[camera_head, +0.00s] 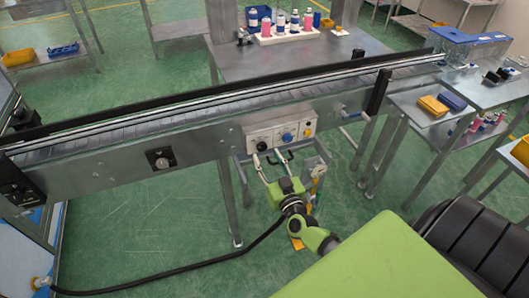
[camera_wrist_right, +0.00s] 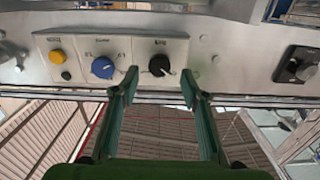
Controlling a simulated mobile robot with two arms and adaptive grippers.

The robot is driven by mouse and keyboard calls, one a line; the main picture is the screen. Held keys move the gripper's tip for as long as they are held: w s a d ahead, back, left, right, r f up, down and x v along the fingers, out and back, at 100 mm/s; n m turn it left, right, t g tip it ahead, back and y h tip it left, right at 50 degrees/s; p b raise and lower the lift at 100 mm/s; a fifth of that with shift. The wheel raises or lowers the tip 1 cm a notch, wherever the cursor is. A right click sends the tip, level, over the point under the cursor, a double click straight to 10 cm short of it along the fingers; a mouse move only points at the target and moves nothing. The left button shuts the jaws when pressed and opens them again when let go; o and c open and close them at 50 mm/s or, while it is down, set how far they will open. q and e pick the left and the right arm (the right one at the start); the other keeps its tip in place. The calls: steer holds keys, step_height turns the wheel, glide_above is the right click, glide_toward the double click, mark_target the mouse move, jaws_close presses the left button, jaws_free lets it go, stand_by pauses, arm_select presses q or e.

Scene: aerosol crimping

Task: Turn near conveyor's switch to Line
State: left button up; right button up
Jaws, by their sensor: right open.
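The near conveyor (camera_head: 110,150) carries a pale control panel (camera_head: 285,135) on its side. The panel has a black knob (camera_head: 262,146), a blue knob (camera_head: 287,137) and a yellow button (camera_head: 308,131). In the right wrist view the black knob (camera_wrist_right: 159,65) is on the right, the blue knob (camera_wrist_right: 103,67) in the middle and the yellow button (camera_wrist_right: 57,56) on the left. Their labels are too small to read surely. My right gripper (camera_wrist_right: 160,82) is open and empty; its fingertips flank the black knob in that view, apparently short of it. My left gripper is not in view.
A table behind holds a white rack (camera_head: 285,34) with bottles and cans. Side tables with a yellow tray (camera_head: 432,106) stand to the right.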

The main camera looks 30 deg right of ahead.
mark_target(263, 148)
steer(key=shift+x, duration=1.6)
steer(key=c, duration=1.1)
steer(key=shift+m, duration=0.3)
steer(key=m, duration=0.4)
steer(key=shift+f, duration=0.1)
steer(key=m+b, duration=0.1)
steer(key=m, duration=0.4)
